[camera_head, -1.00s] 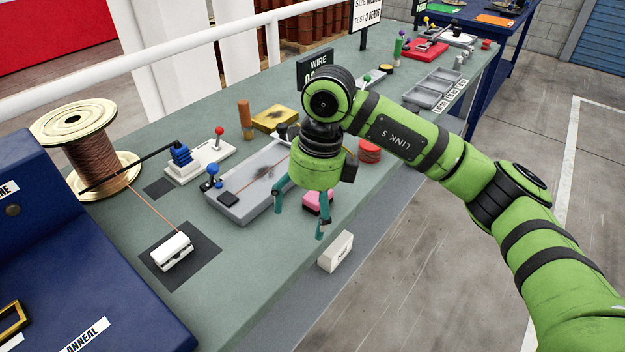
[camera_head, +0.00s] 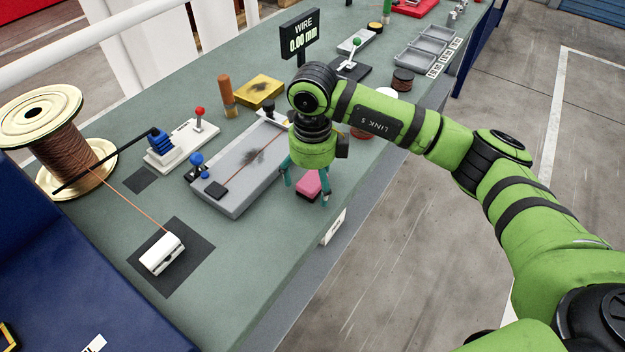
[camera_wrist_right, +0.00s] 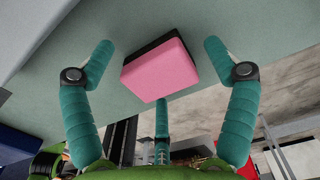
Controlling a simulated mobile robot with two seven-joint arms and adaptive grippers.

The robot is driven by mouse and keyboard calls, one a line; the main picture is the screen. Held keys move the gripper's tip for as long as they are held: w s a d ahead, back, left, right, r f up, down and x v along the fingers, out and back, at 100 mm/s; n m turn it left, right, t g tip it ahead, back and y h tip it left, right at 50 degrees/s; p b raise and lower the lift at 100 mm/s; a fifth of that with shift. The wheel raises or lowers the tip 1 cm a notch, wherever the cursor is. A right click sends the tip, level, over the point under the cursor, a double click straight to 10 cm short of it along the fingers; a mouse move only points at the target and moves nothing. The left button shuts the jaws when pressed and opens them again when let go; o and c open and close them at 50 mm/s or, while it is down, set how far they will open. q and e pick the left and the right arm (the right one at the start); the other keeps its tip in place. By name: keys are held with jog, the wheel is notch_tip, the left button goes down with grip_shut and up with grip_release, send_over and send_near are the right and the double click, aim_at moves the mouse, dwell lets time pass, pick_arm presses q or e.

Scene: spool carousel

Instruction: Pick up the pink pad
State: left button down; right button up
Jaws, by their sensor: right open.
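The pink pad (camera_head: 308,184) is a small block with a dark layer, lying on the green-grey bench top near its front edge. In the right wrist view the pink pad (camera_wrist_right: 160,70) shows between the spread fingers, a little beyond them. My right gripper (camera_head: 307,190) is open, with teal fingers pointing down on either side of the pad in the head view. In the right wrist view my right gripper (camera_wrist_right: 158,75) holds nothing, and a third finger shows below the pad. I cannot tell whether any finger touches it. My left gripper is not in view.
A grey plate fixture (camera_head: 240,175) with a blue-knobbed clamp stands left of the gripper. A yellow block (camera_head: 260,90) and a brown cylinder (camera_head: 227,95) stand behind it. A white label block (camera_head: 334,226) is at the bench edge. Bare bench lies in front of the fixture.

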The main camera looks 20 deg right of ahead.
jog(key=shift+w, duration=0.1)
jog(key=c, duration=1.5)
jog(key=shift+o, duration=0.2)
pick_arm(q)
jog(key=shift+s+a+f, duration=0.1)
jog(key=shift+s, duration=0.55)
pick_arm(e)
jog(key=shift+r, duration=0.1)
